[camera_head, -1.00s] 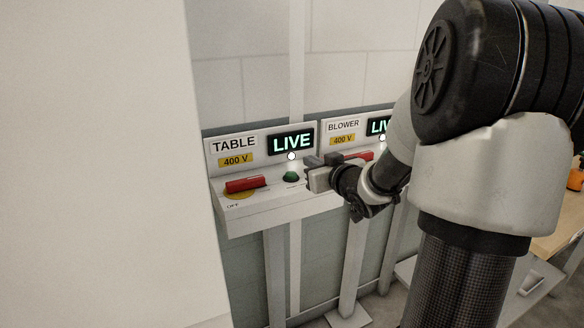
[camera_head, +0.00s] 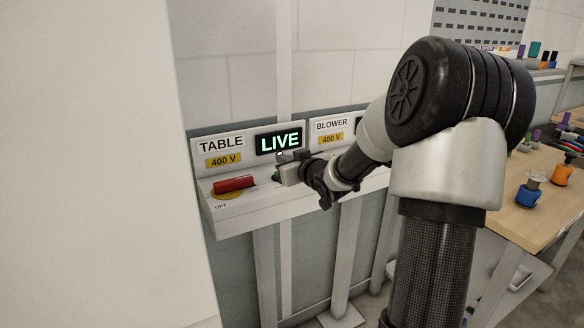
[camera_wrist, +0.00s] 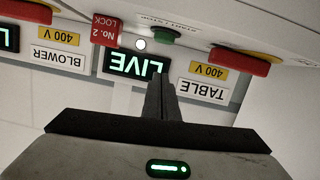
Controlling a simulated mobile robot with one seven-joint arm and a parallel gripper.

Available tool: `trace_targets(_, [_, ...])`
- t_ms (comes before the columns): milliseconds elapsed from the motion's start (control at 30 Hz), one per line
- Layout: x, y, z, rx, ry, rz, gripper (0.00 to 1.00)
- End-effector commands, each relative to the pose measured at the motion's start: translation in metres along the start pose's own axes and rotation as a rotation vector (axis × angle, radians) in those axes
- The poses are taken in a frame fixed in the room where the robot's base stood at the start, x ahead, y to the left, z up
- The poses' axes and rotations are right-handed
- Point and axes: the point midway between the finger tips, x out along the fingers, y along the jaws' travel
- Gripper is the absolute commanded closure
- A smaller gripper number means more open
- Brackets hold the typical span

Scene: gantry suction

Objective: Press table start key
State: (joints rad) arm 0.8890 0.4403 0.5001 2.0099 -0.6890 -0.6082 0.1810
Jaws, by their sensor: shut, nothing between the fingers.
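The table control box (camera_head: 245,208) has a TABLE sign (camera_head: 221,145), a 400 V tag and a lit LIVE display (camera_head: 279,141). Its green key (camera_head: 275,178) is mostly hidden behind my gripper (camera_head: 283,174) in the head view. In the wrist view, which shows the box upside down, the green key (camera_wrist: 165,35) stands whole just beyond the fingertips. My gripper (camera_wrist: 161,78) is shut and empty, its tips in front of the LIVE display (camera_wrist: 137,66). A gap shows between tips and key in the wrist view; its depth cannot be told.
A red handle (camera_head: 234,184) sits left of the key. A red LOCK No. 2 tag (camera_wrist: 105,30) and a white lamp (camera_wrist: 141,44) are beside the key. The BLOWER panel (camera_head: 331,126) adjoins on the right. A tall white panel (camera_head: 95,160) fills the left. A workbench (camera_head: 535,205) stands at right.

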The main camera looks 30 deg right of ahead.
Motion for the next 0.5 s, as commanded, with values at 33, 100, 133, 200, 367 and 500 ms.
trace_targets(33, [0.012,-0.001,0.001,0.002,0.002,-0.002,1.0])
trace_targets(100, [0.024,0.0,0.004,0.003,0.0,-0.001,1.0])
trace_targets(133, [0.023,0.0,0.013,0.003,-0.003,0.0,1.0])
trace_targets(200, [0.025,0.0,0.023,0.003,-0.002,0.0,1.0])
trace_targets(367, [0.028,0.0,0.036,0.002,-0.001,0.001,1.0])
trace_targets(500, [0.028,0.001,0.039,0.0,0.0,0.001,1.0])
